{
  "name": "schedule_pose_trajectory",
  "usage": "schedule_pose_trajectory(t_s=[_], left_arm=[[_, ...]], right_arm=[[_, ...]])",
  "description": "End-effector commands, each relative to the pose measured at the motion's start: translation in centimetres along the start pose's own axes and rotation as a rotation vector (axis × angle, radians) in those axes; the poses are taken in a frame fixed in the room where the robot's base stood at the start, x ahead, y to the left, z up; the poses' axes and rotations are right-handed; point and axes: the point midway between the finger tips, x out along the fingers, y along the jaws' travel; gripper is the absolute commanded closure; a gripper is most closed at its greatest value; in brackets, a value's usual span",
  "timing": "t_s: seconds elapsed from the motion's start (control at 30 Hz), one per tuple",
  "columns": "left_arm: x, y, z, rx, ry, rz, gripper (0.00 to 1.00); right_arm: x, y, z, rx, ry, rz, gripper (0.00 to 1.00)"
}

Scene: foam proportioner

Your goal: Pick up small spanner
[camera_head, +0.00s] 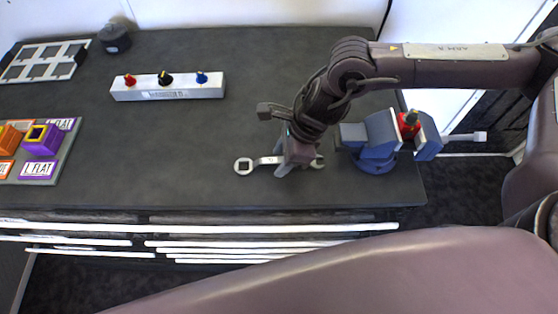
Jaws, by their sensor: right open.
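The small spanner (244,166) lies on the dark workbench (190,130), near its front edge at the centre right. Its ring end points left and its open end shows at the right. My right gripper (284,172) is open and points down over the middle of the spanner, hiding part of the handle. Whether the fingers touch the spanner cannot be told. My left gripper is not in view.
A blue vise (380,142) with a red fitting in its jaws stands right of my right gripper. A manifold block (168,88) with red, black and blue knobs sits behind. A labelled tray (62,150) with coloured blocks is at the left. Bench space between is clear.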

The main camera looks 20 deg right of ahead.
Motion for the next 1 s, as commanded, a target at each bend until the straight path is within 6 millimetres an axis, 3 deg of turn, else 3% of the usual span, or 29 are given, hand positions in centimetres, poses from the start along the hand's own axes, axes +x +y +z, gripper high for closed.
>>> schedule_pose_trajectory(t_s=[0.23,0.57,1.0], left_arm=[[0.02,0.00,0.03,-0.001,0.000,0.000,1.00],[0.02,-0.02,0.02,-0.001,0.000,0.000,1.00],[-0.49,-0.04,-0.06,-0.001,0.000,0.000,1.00]], right_arm=[[0.00,0.01,-0.01,0.000,0.000,0.000,0.58],[0.00,0.00,0.00,0.000,0.000,0.000,1.00],[-0.37,-0.04,0.21,-0.001,-0.001,-0.001,1.00]])
